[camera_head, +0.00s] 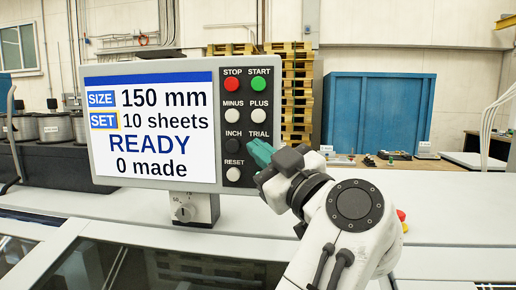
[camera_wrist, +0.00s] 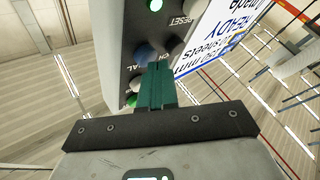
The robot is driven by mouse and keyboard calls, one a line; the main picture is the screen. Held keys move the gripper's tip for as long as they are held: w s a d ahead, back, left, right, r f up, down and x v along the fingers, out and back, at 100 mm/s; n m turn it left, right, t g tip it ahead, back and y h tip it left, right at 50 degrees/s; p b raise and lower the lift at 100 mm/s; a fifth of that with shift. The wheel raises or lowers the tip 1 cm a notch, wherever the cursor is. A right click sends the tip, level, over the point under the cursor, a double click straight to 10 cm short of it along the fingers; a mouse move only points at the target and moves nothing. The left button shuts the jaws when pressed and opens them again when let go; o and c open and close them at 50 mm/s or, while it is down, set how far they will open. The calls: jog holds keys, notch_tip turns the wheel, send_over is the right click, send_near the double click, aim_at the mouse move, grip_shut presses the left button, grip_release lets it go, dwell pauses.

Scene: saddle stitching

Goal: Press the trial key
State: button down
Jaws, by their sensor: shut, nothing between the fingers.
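The control panel (camera_head: 150,75) has labelled keys on its right side. The TRIAL label shows in the head view, but its key is hidden there behind my gripper (camera_head: 257,151). In the wrist view a dark blue round key (camera_wrist: 143,53) beside the partly covered label is the TRIAL key. My gripper's teal fingers (camera_wrist: 157,66) are shut and empty, their tips beside this key. I cannot tell whether they touch it. The dark INCH key (camera_head: 234,145) is just left of the fingers. The screen (camera_head: 150,125) reads 150 mm, 10 sheets, READY, 0 made.
Close by are the white PLUS key (camera_head: 259,115), MINUS key (camera_head: 233,116), RESET key (camera_head: 233,174), red STOP key (camera_head: 232,85) and green START key (camera_head: 259,83). A knob (camera_head: 185,212) sits below the panel.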

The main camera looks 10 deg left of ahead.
jog(key=shift+w, duration=0.25)
jog(key=shift+s, duration=0.15)
dwell(0.5)
jog(key=shift+s+b, duration=0.45)
jog(key=shift+s, duration=0.3)
jog(key=shift+s, duration=0.1)
jog(key=shift+s+a+b, duration=0.15)
jog(key=shift+s+b, duration=0.45)
jog(key=shift+s, duration=1.85)
